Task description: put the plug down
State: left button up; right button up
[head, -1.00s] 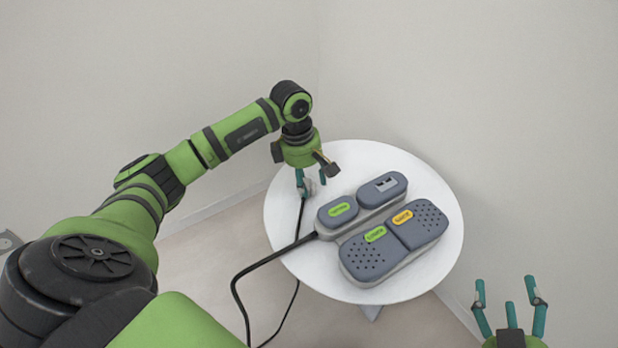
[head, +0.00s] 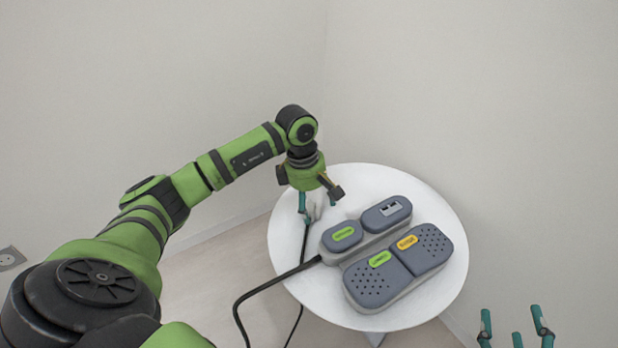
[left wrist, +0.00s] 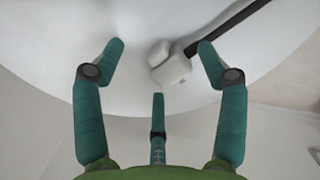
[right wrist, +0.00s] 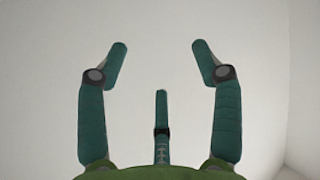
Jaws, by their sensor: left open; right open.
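The plug (left wrist: 170,65) is a small pale block with a dark cord (left wrist: 225,28). In the left wrist view it lies on the white round table (left wrist: 60,50), near the table's edge. My left gripper (left wrist: 155,52) is open, its fingers spread over the table with the plug between them, closer to the right finger. I cannot tell whether that finger touches the plug. In the head view my left gripper (head: 318,212) is at the table's left side and mostly hides the plug. My right gripper (right wrist: 157,55) is open and empty, off the table at the lower right of the head view (head: 515,325).
A grey foot-pedal unit (head: 400,268) with green and orange labels fills the table's middle and right, close to my left gripper. A thick black cable (head: 260,290) runs from it over the table edge. A wall socket (head: 10,258) is at the far left.

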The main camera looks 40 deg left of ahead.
aim_at(311, 206)
pick_arm(q)
jog(key=r, duration=0.1)
jog(key=r+p, duration=0.1)
jog(key=r, duration=0.3)
jog(key=shift+s+a+p, duration=0.15)
jog(key=shift+a+p, duration=0.15)
jog(key=shift+p, duration=0.05)
notch_tip(311, 206, up, 8)
jog(key=a+p, duration=0.1)
jog(key=shift+s+p, duration=0.35)
pick_arm(e)
jog(key=s+d+f+m+g+h, duration=0.1)
jog(key=s+d+f+g+h, duration=0.2)
jog(key=s+d+f+g, duration=0.4)
jog(key=s+f+g, duration=0.4)
jog(key=s+f, duration=0.2)
jog(key=s, duration=0.1)
jog(key=shift+s+d+f+m+g+h, duration=0.15)
jog(key=shift+f+m+g+h, duration=0.15)
jog(key=shift+f, duration=0.05)
pick_arm(q)
jog(key=shift+f, duration=0.15)
